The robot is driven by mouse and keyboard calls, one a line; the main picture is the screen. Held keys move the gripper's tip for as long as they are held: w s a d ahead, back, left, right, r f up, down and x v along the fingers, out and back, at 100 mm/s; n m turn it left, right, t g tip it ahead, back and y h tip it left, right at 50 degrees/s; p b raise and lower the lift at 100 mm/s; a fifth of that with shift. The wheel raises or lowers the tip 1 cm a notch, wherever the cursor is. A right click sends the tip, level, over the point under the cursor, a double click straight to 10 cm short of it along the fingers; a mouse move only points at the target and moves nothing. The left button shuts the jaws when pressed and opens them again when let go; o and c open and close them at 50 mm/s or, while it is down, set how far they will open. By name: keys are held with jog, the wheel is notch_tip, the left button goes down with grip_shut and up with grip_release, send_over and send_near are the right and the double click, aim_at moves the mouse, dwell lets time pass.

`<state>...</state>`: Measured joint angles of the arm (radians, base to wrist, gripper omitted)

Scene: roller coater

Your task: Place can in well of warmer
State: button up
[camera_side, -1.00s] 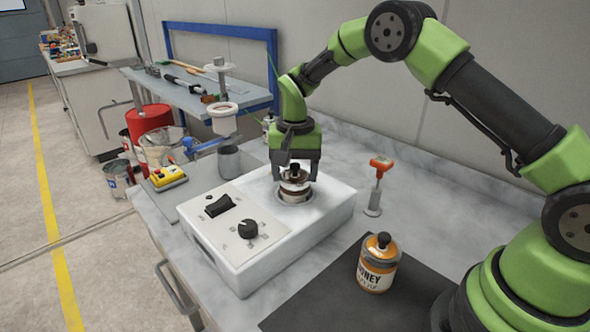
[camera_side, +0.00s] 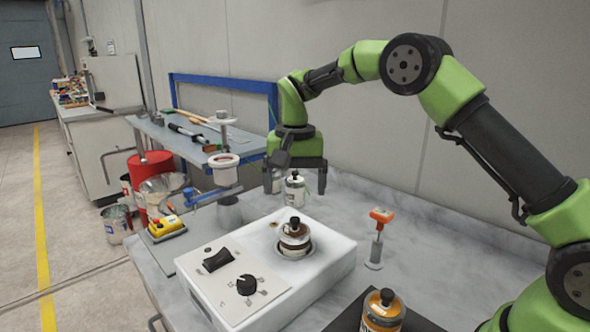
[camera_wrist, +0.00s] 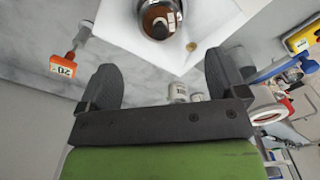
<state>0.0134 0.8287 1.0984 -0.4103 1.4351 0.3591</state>
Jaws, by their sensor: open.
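The can (camera_side: 294,234), brown and pale with a black knob on top, stands upright in the round well of the white warmer (camera_side: 325,262). Its upper part shows above the rim; its lower part is hidden. My gripper (camera_side: 297,188) is open and empty, above and behind the can and apart from it. In the wrist view the can (camera_wrist: 158,18) and the warmer (camera_wrist: 118,28) are at the top, beyond the open fingers of my gripper (camera_wrist: 165,82).
An amber can (camera_side: 382,312) stands on a dark mat at front right. An orange-handled tool (camera_side: 376,240) stands right of the warmer. White containers (camera_side: 295,190) stand behind it. A post with a white ring (camera_side: 224,160) and a yellow box (camera_side: 166,226) are at left.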

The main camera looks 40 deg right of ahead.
jog(key=shift+r, duration=1.7)
jog(key=s+a+r+n+t+y, duration=0.1)
jog(key=s+r+n+t, duration=0.15)
jog(key=s+r, duration=0.5)
jog(key=s+a+r+n+t+y, duration=0.1)
jog(key=s+a+r+t, duration=0.2)
jog(key=s, duration=0.7)
jog(key=s+f+n+t, duration=0.1)
jog(key=s+f, duration=0.1)
jog(key=s, duration=0.6)
jog(key=shift+s+d+t, duration=0.35)
jog(key=shift+d, duration=0.05)
